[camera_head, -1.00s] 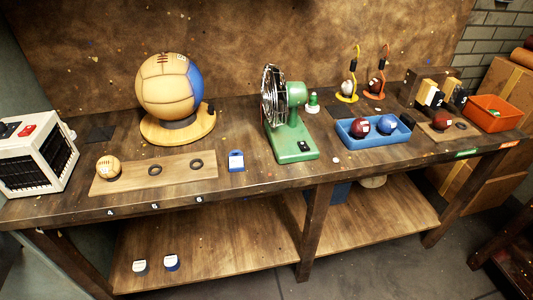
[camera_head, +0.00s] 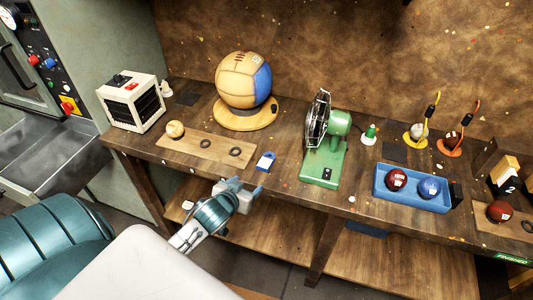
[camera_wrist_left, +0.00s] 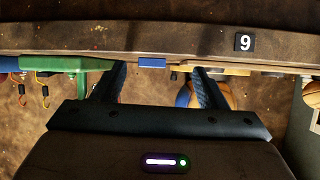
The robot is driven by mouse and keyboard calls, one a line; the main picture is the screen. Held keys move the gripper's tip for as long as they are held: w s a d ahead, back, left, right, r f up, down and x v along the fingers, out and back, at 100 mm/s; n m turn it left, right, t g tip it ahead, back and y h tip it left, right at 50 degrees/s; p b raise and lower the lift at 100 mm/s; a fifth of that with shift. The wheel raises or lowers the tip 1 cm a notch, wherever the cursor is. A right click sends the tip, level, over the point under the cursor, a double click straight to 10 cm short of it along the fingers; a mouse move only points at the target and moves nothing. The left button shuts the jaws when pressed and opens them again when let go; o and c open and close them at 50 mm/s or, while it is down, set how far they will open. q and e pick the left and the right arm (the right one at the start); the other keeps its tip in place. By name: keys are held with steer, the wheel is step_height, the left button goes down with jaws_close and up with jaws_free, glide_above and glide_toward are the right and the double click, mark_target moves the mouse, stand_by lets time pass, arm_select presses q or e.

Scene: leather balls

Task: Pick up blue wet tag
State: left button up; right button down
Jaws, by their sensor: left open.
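The blue tag (camera_head: 265,162) with a white label lies on the wooden bench near its front edge, just right of the wooden board. In the left wrist view it shows as a thin blue strip (camera_wrist_left: 152,62) at the bench edge, between my fingers in the picture. My left gripper (camera_head: 241,188) is open and empty in front of the bench edge, a little short of the tag. Its dark fingers (camera_wrist_left: 160,84) also show in the left wrist view, spread apart. My right gripper is not in view.
The board (camera_head: 206,148) with a small ball and two rings lies left of the tag. The green fan (camera_head: 325,160) stands to its right, and the big ball (camera_head: 243,80) on its stand is behind. A blue tray (camera_head: 410,190) with two balls is farther right.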

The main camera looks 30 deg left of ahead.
arm_select(q)
step_height(320, 180, up, 3)
steer(key=w, duration=0.2)
steer(key=p, duration=0.1)
glide_toward(266, 161)
steer(key=shift+w+a+f+t, duration=0.2)
steer(key=shift+w+a+f, duration=0.1)
steer(key=shift+w+f, duration=0.2)
steer(key=shift+w+a+f+t, duration=0.2)
steer(key=shift+w+a+f, duration=0.2)
steer(key=shift+w, duration=0.15)
steer(key=p+x, duration=0.2)
steer(key=x, duration=0.1)
steer(key=p+x, duration=0.1)
steer(key=x, duration=0.1)
steer(key=shift+d+r, duration=0.1)
steer(key=shift+d, duration=0.35)
steer(key=shift+w, duration=0.3)
steer(key=shift+a, duration=0.1)
steer(key=c, duration=1)
